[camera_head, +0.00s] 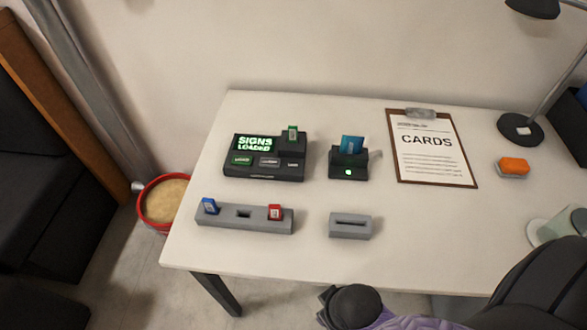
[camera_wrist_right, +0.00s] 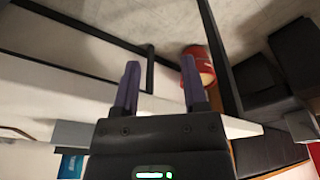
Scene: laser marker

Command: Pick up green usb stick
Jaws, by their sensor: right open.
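The green usb stick (camera_head: 292,134) stands upright in the top right of a black device (camera_head: 262,172) with a lit screen reading "SIGNS LOADED". My right gripper (camera_wrist_right: 159,80) shows in the right wrist view with its two purple fingers apart and nothing between them. In the head view my right arm comes in at the lower right, over the table's front edge, well away from the stick. The green stick cannot be made out in the wrist view. My left gripper is in neither view.
A grey holder (camera_head: 245,223) carries a blue stick (camera_head: 210,206) and a red stick (camera_head: 275,212), with an empty slot between. A card reader (camera_head: 348,166) holds a blue card (camera_head: 352,144).

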